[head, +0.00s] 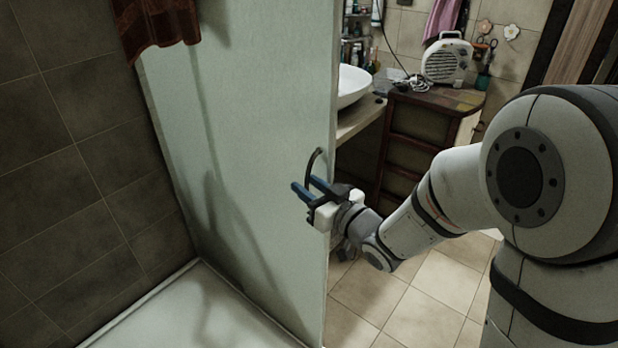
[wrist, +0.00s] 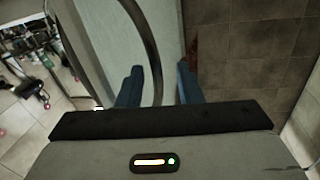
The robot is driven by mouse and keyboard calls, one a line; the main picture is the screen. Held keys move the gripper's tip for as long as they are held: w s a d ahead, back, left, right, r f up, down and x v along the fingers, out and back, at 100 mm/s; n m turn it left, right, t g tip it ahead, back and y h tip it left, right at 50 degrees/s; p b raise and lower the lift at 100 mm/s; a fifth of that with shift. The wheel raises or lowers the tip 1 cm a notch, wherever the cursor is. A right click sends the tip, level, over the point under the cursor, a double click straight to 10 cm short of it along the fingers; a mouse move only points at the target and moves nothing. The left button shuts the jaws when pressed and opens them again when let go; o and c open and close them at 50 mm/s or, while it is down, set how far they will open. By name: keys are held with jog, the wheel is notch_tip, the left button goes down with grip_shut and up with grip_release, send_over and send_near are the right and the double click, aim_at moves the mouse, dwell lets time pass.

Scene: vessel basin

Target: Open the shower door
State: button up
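The shower door (head: 250,130) is a pale grey-green panel standing upright in the middle of the head view. A dark curved bar handle (head: 311,168) is on it near its right edge. My gripper (head: 308,187), with blue fingers, is at the lower part of this handle. In the wrist view the handle (wrist: 151,45) runs down between the two blue fingers, with gaps visible on both sides. My gripper is open around the handle and not clamped on it. The door panel (wrist: 125,30) is behind the handle there.
A white shower tray (head: 195,305) and a dark tiled wall (head: 75,180) are left of the door. To the right are a white basin (head: 352,85), a wooden cabinet (head: 410,125) with a white heater (head: 446,62), and open tiled floor (head: 425,300). A brown-red cloth (head: 158,22) hangs top left.

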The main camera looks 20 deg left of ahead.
aim_at(302, 180)
jog(key=shift+x, duration=1.6)
jog(key=shift+s+d, duration=0.15)
jog(key=shift+c, duration=0.3)
jog(key=shift+w, duration=0.2)
grip_shut()
